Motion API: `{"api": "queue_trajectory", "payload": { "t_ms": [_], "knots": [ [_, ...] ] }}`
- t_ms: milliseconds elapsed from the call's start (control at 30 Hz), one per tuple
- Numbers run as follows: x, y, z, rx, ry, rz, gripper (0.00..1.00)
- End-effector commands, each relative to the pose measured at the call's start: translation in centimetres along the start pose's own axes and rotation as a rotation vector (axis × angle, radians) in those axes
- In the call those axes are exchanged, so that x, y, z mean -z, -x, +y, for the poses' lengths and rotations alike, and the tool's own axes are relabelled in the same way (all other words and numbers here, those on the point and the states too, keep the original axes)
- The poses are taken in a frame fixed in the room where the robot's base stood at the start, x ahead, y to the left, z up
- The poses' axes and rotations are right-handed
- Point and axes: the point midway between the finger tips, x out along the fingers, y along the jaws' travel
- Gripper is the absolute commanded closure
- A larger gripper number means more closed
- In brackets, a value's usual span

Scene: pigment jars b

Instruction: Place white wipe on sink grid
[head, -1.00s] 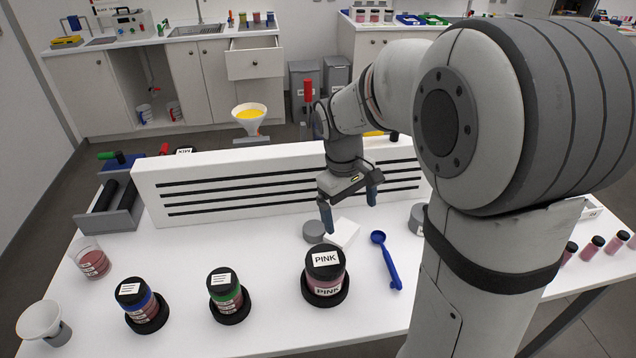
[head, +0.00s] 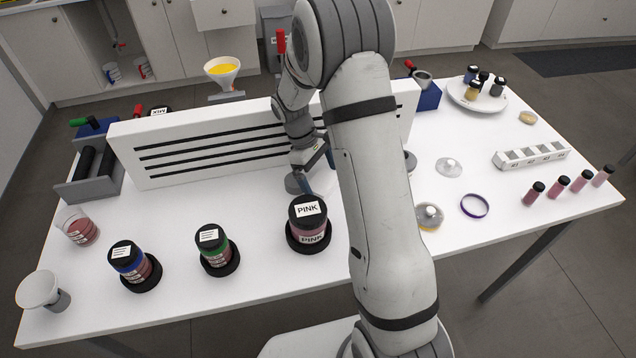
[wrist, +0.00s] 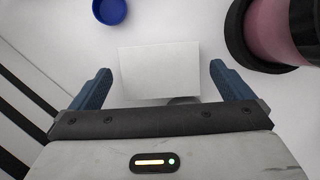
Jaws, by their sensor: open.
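The white wipe (wrist: 158,72) is a flat pale rectangle on the white table, seen in the wrist view between the fingers of my gripper (wrist: 160,75). The fingers are spread wide, one at each side of the wipe with a gap, and hold nothing. In the head view my gripper (head: 315,172) is low over the table behind the PINK jar, partly covered by my arm. I cannot make out the wipe there. The sink and its grid are in neither current view.
The PINK jar (head: 309,222) stands close to my gripper, also at right in the wrist view (wrist: 268,28). A blue scoop (wrist: 109,10) lies beyond the wipe. A grey disc (wrist: 183,100) lies by its near edge. A slotted white panel (head: 215,148) stands behind.

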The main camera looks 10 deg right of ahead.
Motion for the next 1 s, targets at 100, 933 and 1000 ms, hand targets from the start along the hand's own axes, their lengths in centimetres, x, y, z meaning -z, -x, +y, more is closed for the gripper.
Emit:
{"api": "queue_trajectory", "payload": {
  "t_ms": [100, 933, 1000],
  "knots": [
    [-0.1, -1.5, 0.0, 0.002, 0.001, -0.002, 0.0],
    [0.1, -2.1, -0.1, -0.001, 0.001, 0.001, 0.4],
    [0.1, -2.1, -0.1, -0.001, 0.001, 0.001, 0.44]
  ]
}}
